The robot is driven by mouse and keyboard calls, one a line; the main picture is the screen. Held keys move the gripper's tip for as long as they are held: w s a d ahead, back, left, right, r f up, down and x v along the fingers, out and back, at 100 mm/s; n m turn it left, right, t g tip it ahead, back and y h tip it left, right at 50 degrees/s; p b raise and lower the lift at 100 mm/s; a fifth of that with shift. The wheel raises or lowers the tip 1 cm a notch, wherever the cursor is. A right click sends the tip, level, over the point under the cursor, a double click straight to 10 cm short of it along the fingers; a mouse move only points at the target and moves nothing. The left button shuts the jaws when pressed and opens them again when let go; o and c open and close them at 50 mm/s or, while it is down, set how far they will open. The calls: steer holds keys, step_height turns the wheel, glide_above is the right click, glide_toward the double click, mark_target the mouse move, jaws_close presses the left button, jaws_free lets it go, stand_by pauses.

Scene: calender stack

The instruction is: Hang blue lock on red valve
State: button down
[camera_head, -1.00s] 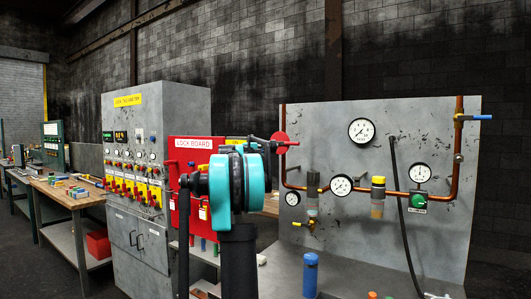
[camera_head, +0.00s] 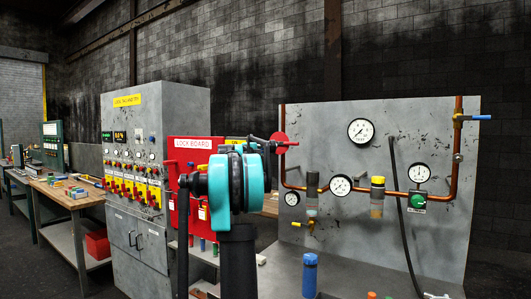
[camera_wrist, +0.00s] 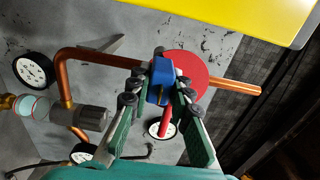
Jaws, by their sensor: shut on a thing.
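The blue lock (camera_wrist: 161,82) is between the fingertips of my gripper (camera_wrist: 158,92) in the wrist view, and the gripper is shut on it. The red valve (camera_wrist: 190,70) is a round red disc directly behind the lock, with a red bar (camera_wrist: 167,124) showing below it. The lock overlaps the disc in this view; I cannot tell whether they touch. In the head view the red valve (camera_head: 279,140) stands at the upper left of the pipe panel. My gripper (camera_head: 266,146) is close to its left side there, and I cannot make out the lock.
Copper pipe (camera_head: 461,150), gauges (camera_head: 361,131) and a black hose (camera_head: 401,200) are on the grey panel. The red lock board (camera_head: 190,144) stands left of the panel, partly behind my arm. A blue cylinder (camera_head: 310,275) stands in front. A yellow surface (camera_wrist: 250,15) fills the wrist view's upper right.

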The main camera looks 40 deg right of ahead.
mark_target(269, 150)
steer(key=shift+x, duration=1.6)
steer(key=c, duration=1.3)
jaws_free()
steer(key=shift+o, duration=0.2)
steer(key=o, duration=0.4)
steer(key=shift+v, duration=3.5)
